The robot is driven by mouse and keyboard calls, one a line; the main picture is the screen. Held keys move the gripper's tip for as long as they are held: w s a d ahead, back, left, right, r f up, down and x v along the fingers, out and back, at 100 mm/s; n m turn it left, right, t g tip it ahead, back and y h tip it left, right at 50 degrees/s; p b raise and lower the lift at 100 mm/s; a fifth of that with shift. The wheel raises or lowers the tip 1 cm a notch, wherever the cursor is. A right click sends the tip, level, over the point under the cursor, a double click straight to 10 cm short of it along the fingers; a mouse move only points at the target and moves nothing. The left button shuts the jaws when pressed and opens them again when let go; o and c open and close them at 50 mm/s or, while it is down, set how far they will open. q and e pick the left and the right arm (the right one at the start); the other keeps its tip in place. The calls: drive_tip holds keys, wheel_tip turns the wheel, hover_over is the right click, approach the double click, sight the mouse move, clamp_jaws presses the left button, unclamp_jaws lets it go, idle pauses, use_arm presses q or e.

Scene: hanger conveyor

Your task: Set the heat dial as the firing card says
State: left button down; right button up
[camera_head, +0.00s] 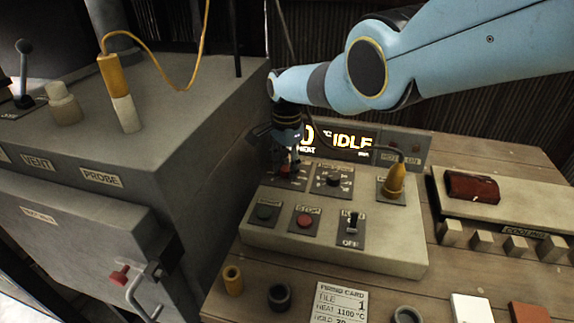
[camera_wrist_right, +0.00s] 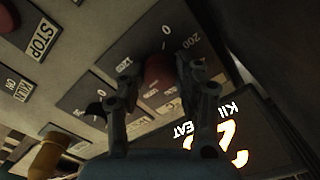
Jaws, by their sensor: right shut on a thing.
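My right gripper (camera_head: 287,155) is shut on the red heat dial (camera_wrist_right: 158,70) at the back left of the control panel (camera_head: 390,245). In the wrist view its two fingers (camera_wrist_right: 158,82) sit on either side of the dial. The dial's scale shows 0 and 200; its other marks are partly hidden, and I cannot tell where the dial points. The firing card (camera_head: 340,302) lies in front of the panel and reads tile 1, heat 1100 °C, with a hold line cut off at the frame edge. The display (camera_head: 350,141) shows IDLE. My left gripper is out of view.
A black dial (camera_head: 333,178) sits right of the heat dial. Green and red (camera_head: 303,220) buttons, a switch (camera_head: 352,223) and a yellow-orange knob (camera_head: 395,181) share the panel. The grey kiln (camera_head: 160,180) stands close on the left. A cooling rack (camera_head: 505,207) stands right.

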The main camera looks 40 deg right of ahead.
sight(286, 168)
drive_tip(key=shift+m, duration=0.9)
drive_tip(key=shift+w, duration=0.1)
drive_tip(key=o, duration=1.2)
drive_tip(key=shift+c, duration=0.2)
drive_tip(key=shift+r, duration=0.75)
wheel_tip(286, 168, up, 11)
drive_tip(key=shift+f, duration=0.2)
drive_tip(key=shift+a+f, duration=0.1)
